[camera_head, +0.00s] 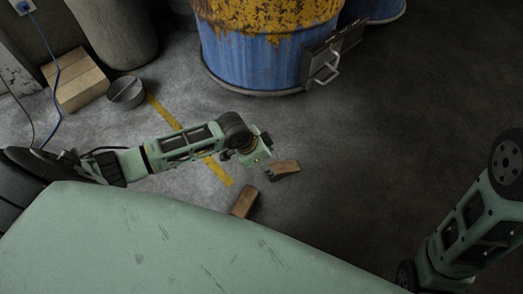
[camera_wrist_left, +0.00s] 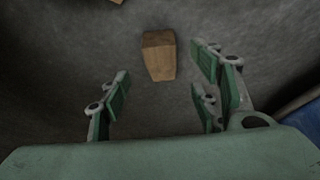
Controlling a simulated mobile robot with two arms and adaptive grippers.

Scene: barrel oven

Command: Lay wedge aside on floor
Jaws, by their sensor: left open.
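Two brown wooden wedge-like blocks lie on the floor in the head view. One block (camera_head: 285,168) is right by the tip of my left gripper (camera_head: 264,166); the other block (camera_head: 244,201) lies lower, at the edge of my green body. In the left wrist view, a wooden block (camera_wrist_left: 158,58) lies on the floor ahead of the open fingers of my left gripper (camera_wrist_left: 160,88), with nothing between them. A sliver of another wooden piece (camera_wrist_left: 117,1) shows at the top edge. My right gripper is out of view; only its arm shows at lower right.
A blue and yellow barrel oven (camera_head: 250,60) with a metal door (camera_head: 328,62) stands at the back. A cardboard box (camera_head: 76,82) and a round grey container (camera_head: 125,92) are at upper left. A yellow line (camera_head: 164,113) crosses the floor. Floor to the right is clear.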

